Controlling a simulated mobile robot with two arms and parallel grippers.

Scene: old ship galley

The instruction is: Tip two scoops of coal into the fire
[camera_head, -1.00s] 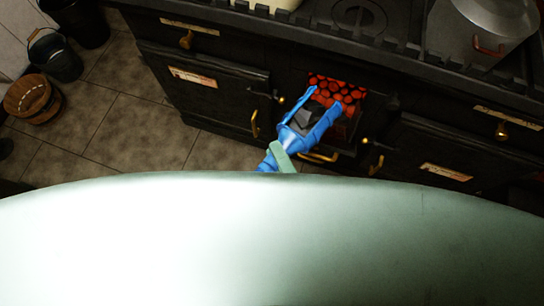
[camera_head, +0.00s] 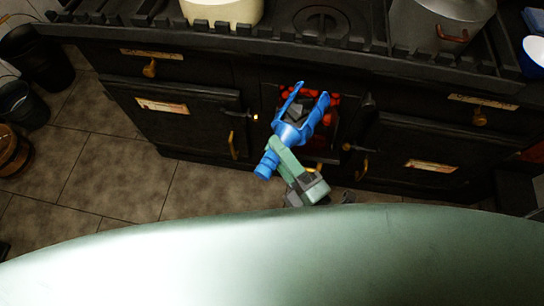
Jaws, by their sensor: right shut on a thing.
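My right gripper (camera_head: 275,150) is shut on the handle of a blue scoop (camera_head: 291,133). The scoop points away from me toward the stove, and dark coal lumps (camera_head: 297,108) lie between its raised sides. The scoop is in front of the stove's open fire opening and covers much of it from above. The red glowing fire (camera_head: 322,100) shows in patches around the scoop's far end. I cannot tell how far the scoop's tip reaches inside. My left gripper is not in view.
The black stove (camera_head: 190,70) spans the view, with closed doors either side of the opening. A cream pot (camera_head: 222,12) and a grey pot (camera_head: 425,22) stand on top. Dark buckets (camera_head: 35,58) and a wooden tub (camera_head: 12,150) stand at left. Tiled floor is clear at left.

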